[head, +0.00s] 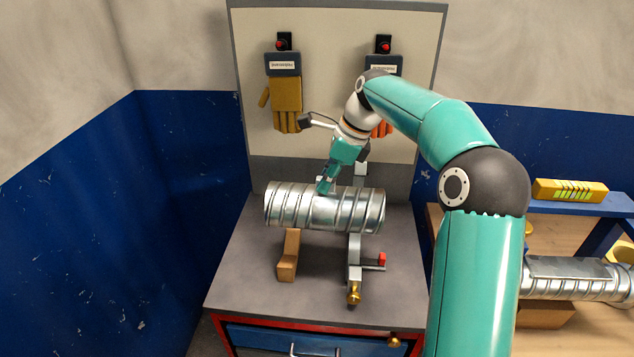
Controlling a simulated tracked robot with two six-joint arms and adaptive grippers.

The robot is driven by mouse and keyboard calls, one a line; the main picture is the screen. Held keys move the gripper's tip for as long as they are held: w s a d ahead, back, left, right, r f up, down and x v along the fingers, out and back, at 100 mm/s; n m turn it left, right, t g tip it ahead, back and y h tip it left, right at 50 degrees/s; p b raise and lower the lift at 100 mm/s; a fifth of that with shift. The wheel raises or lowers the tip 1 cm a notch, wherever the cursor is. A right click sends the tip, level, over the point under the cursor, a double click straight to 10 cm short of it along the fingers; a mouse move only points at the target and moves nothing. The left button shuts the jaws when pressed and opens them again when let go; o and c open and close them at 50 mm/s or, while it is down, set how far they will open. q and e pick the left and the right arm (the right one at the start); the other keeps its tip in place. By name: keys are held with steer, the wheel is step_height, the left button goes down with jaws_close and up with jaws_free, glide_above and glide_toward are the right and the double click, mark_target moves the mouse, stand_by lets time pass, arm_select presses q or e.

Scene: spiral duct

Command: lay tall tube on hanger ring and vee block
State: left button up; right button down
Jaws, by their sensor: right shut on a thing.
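The tall tube (285,207), a silvery spiral-ribbed duct, lies level left to right above the grey bench top in the head view. My right gripper (325,187) is shut on its upper side near the middle. The wooden vee block (289,256) stands under the tube's left part. The metal hanger ring (355,252) stands at its right part, with a brass knob (354,293) and a red piece (382,259). The tube hides part of the ring, and I cannot tell whether the tube touches either support. My left gripper is not in view.
A back panel with hanging gloves (286,103) rises behind the bench (240,275). On the right, another spiral duct (575,277) lies on a wooden table, below a blue shelf with a yellow level (570,190). The bench's left and front areas are clear.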

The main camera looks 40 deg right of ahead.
mark_target(339, 191)
steer(key=shift+w+a+f+b, duration=0.2)
steer(key=shift+f+b, duration=0.2)
steer(key=shift+f, duration=0.2)
steer(key=shift+f+b, duration=1.25)
steer(key=shift+f, duration=0.85)
steer(key=shift+p, duration=0.75)
steer(key=shift+f+b, duration=1.75)
steer(key=shift+f, duration=1.25)
steer(key=c, duration=1)
jaws_free()
steer(key=v, duration=1.2)
